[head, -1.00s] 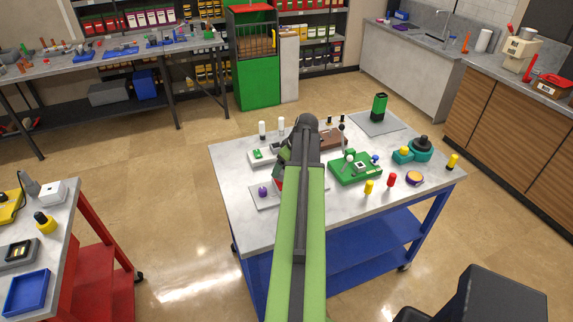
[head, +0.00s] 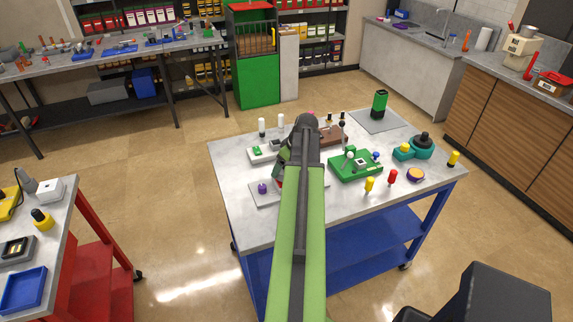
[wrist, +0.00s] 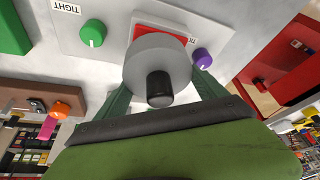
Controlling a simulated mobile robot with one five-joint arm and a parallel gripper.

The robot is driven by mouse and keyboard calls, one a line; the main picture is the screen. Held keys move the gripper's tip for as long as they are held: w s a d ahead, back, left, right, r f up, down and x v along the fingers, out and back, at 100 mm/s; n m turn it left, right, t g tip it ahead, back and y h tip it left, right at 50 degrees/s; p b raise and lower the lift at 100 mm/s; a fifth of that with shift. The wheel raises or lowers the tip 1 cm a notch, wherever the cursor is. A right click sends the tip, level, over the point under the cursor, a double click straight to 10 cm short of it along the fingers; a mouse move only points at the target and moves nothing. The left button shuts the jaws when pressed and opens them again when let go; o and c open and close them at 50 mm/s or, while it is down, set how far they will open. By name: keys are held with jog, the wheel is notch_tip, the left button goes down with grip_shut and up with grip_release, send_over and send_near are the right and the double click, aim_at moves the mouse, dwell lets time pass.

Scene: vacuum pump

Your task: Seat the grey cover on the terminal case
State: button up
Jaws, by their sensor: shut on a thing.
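The grey cover (wrist: 147,58) is a round grey disc with a black knob (wrist: 159,87). It sits between the two dark green fingers of my gripper (wrist: 161,78) in the wrist view, and the gripper is shut on it. Behind it is a red part with a white label (wrist: 163,33) on a pale plate, possibly the terminal case. The cover hides much of this red part, and I cannot tell whether they touch. In the head view my arm hides the cover and most of my gripper (head: 287,160).
A purple knob (wrist: 203,57) and a green knob (wrist: 92,36) stand close to the cover. On the table (head: 235,215) are a green case (head: 352,168), a brown block (head: 334,137), yellow and red pegs, and a white tray (head: 262,154).

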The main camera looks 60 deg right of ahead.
jog(key=shift+f, duration=0.2)
jog(key=shift+f+b, duration=0.35)
jog(key=shift+b, duration=0.2)
jog(key=shift+f, duration=0.2)
dwell(0.4)
jog(key=o, duration=1.4)
jog(key=shift+r, duration=0.1)
notch_tip(320, 180, up, 9)
jog(key=p, duration=0.8)
jog(key=shift+w+p, duration=0.1)
jog(key=shift+p, duration=0.3)
